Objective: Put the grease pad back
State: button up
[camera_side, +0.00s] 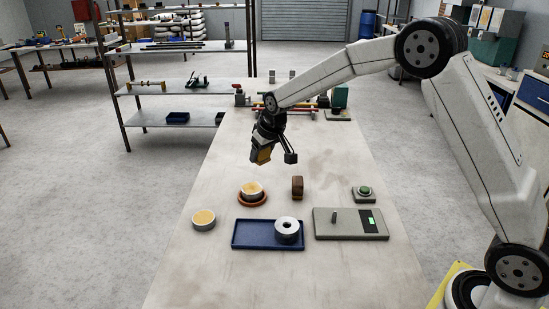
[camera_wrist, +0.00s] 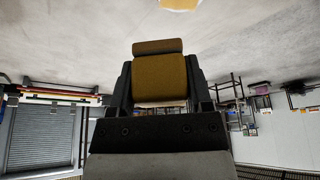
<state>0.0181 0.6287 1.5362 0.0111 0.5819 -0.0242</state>
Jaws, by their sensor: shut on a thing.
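My gripper (camera_side: 265,148) hangs above the far part of the worktable, clear of its surface. It is shut on an ochre block with a brown strip at one end, which looks like the grease pad (camera_wrist: 160,78). In the wrist view the pad sits between the two dark fingers.
A brown upright block (camera_side: 297,187) and a green button box (camera_side: 364,193) stand behind. The table's near end is clear.

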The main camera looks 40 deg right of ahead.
jog(key=shift+a, duration=0.1)
jog(key=s+a+r, duration=0.2)
jog(key=s+a, duration=0.2)
jog(key=a, duration=0.5)
send_near(210, 192)
jog(key=shift+w+f, duration=1.1)
jog(key=shift+f, duration=0.05)
jog(key=shift+w+f, duration=0.2)
jog(key=shift+f, duration=1.55)
jog(key=shift+f, duration=0.1)
